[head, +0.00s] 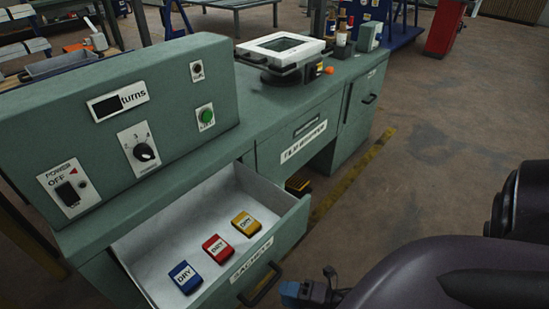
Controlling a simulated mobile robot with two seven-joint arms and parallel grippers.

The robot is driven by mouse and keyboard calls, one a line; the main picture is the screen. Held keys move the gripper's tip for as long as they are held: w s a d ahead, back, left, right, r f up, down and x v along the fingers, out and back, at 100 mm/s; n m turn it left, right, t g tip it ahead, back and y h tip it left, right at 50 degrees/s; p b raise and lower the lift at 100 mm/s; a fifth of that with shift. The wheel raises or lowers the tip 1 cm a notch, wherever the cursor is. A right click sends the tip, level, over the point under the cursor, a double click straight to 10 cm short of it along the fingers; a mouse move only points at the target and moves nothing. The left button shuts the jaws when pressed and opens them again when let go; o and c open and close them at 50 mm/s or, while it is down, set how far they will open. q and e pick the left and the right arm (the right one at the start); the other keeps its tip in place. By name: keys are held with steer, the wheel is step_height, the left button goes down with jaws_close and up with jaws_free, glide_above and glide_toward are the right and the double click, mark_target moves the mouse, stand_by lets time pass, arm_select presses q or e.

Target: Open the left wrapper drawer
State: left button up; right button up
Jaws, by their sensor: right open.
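The left drawer (291,219) of the green workbench is pulled out, with its pale interior showing. Its front carries a white label that seems to read "SACHETS" and a dark bar handle (261,287). Inside lie a blue sachet (184,277), a red sachet (217,248) and a yellow sachet (246,224), each marked "DRY". My right gripper (308,292) is at the bottom edge, just right of the handle and apart from it in the picture. It is open, small and partly cut off, and nothing shows in it. My left gripper is out of view.
A control panel (75,130) with switches, a knob and a green button stands on the bench above the drawer. A white-framed machine (284,46) sits further back. Another drawer front (304,142) and a right-hand cabinet (366,100) look closed.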

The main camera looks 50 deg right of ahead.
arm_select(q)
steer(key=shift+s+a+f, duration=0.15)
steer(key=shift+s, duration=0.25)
arm_select(e)
steer(key=shift+v, duration=2.3)
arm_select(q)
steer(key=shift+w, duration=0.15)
